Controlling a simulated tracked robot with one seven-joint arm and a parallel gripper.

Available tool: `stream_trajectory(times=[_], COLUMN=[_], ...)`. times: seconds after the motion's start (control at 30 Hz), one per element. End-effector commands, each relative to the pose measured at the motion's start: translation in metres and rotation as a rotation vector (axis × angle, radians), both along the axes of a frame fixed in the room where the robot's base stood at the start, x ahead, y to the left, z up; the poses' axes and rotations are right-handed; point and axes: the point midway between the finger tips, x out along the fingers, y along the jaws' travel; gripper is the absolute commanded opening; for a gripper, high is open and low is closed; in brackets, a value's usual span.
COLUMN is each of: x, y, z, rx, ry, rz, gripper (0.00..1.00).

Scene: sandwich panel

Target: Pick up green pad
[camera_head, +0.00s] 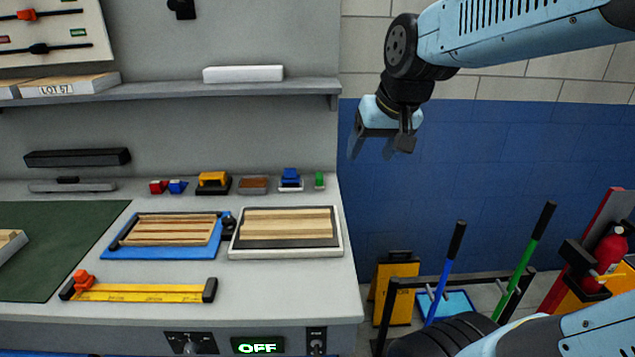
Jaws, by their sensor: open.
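The green pad (319,180) is a small upright green piece at the back right of the grey workbench (290,290), near its right edge. My gripper (380,146) hangs from the arm at upper right, above and to the right of the pad, against the blue wall. It is open, empty and apart from the pad. Its fingertips are hard to make out.
A blue-topped block on a white base (290,184) stands just left of the pad, then a brown block (253,185) and a yellow-handled tool (213,182). A framed wood panel (338,247) lies in front. A shelf (170,92) runs above.

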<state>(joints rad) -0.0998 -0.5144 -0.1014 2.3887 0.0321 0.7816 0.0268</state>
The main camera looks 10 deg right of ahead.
Motion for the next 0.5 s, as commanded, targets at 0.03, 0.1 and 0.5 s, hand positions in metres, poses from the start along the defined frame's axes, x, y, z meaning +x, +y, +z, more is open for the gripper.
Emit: stream_trajectory(times=[0.03, 0.1, 0.5], x=[0.016, 0.036, 0.149], y=[0.001, 0.001, 0.004], z=[-0.003, -0.006, -0.042], rx=[0.009, 0.022, 0.046], ry=[0.008, 0.010, 0.021], rz=[-0.004, -0.013, -0.077], gripper=[0.66, 0.66, 0.66])
